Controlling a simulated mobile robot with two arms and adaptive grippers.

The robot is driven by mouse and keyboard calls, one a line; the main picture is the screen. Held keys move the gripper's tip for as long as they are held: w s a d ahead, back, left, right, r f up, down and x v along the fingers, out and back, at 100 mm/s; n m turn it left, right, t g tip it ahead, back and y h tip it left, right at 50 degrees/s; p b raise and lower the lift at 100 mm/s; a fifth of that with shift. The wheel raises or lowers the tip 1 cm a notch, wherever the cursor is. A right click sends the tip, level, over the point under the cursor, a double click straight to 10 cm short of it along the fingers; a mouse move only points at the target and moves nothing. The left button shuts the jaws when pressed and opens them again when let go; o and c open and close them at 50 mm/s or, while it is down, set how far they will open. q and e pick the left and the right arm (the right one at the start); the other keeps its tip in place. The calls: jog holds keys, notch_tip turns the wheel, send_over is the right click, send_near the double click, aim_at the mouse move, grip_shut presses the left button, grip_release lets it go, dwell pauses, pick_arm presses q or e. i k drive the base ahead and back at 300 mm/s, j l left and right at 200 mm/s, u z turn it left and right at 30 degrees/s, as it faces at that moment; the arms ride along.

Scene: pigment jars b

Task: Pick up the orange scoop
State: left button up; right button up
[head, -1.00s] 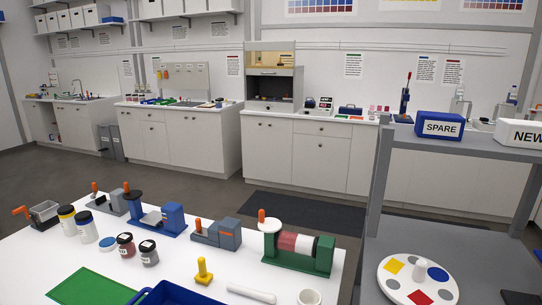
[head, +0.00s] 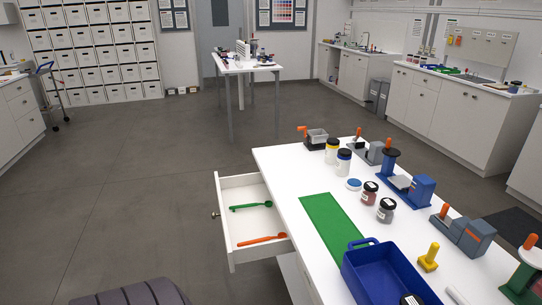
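The orange scoop (head: 262,240) lies in an open drawer (head: 228,193) at the left side of the white table, near the drawer's front end in the picture. A green scoop (head: 250,206) lies behind it in the same drawer, apart from it. Both scoops lie flat on the drawer's bottom. Neither of my grippers shows in the head view.
The white table (head: 284,164) carries a green mat (head: 331,226), a blue tray (head: 362,285), jars (head: 344,161), a yellow tool (head: 429,257) and several blue, grey and orange devices. The floor (head: 150,200) left of the drawer is clear.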

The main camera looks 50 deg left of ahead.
aim_at(281, 235)
jog(key=u, duration=1.75)
jog(key=i+j, duration=0.35)
jog(key=j, duration=0.3)
jog(key=i+j+z, duration=0.1)
jog(key=i+j, duration=0.25)
jog(key=j, duration=0.3)
